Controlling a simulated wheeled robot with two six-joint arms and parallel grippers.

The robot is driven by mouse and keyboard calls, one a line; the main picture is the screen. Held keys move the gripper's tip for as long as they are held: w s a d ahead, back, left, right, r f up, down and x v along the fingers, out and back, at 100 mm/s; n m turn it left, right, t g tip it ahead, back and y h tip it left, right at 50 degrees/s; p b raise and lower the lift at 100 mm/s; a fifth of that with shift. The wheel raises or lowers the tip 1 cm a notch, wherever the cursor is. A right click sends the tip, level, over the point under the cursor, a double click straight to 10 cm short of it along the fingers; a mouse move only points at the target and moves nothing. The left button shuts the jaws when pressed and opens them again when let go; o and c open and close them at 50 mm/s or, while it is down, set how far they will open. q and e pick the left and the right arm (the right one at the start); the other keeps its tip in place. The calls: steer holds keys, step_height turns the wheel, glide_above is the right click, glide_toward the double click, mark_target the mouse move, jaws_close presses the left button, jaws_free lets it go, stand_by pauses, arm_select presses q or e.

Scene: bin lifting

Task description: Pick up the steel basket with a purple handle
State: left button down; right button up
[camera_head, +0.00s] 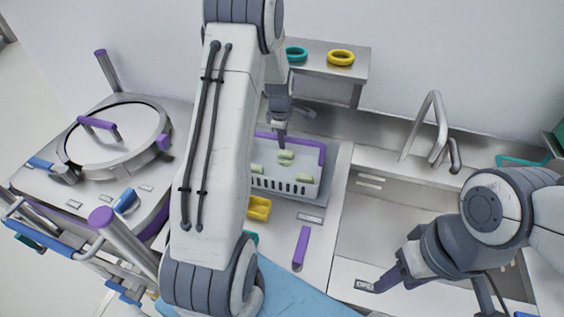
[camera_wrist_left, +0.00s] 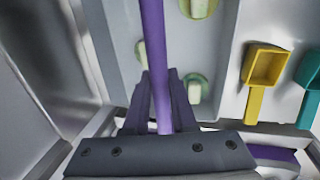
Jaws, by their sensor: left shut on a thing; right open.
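The steel basket (camera_head: 285,187) stands on the counter at centre, with slotted sides and several pale green pieces inside. Its purple handle (camera_head: 322,152) runs along the back and right side. My left gripper (camera_head: 282,140) reaches down at the basket's back side. In the left wrist view, my left gripper (camera_wrist_left: 160,100) is shut on the purple handle (camera_wrist_left: 153,45), which passes between its fingers. My left arm hides the basket's left end. My right gripper (camera_head: 385,280) is at lower right over the counter and sink edge, away from the basket, open; its fingers show edge-on.
A yellow scoop (camera_head: 258,208) lies just in front of the basket, and a loose purple-handled item (camera_head: 302,246) further forward. A sink (camera_head: 385,215) with a tap (camera_head: 432,130) is to the right. A round-lidded steel fryer (camera_head: 115,135) stands left. A shelf (camera_head: 340,73) holds two rings.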

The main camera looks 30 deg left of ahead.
arm_select(q)
steer(key=shift+w+r, duration=0.1)
steer(key=shift+r, duration=0.15)
stand_by(0.4)
steer(key=shift+r+b, duration=0.85)
steer(key=shift+r, duration=0.75)
steer(key=shift+d+r, duration=0.1)
steer(key=shift+r, duration=0.2)
steer(key=d+r+b, duration=0.1)
steer(key=d+r, duration=0.1)
steer(key=d, duration=0.1)
steer(key=w+d+r+b, duration=0.1)
steer(key=d+r, duration=0.1)
steer(key=d, duration=0.1)
steer(key=w+d+r+b, duration=0.1)
steer(key=d+r, duration=0.1)
steer(key=d, duration=0.2)
steer(key=shift+w+b, duration=0.15)
steer(key=shift+b, duration=0.2)
steer(key=shift+w+d+r, duration=0.1)
steer(key=shift+d+r, duration=0.35)
steer(key=shift+d, duration=0.15)
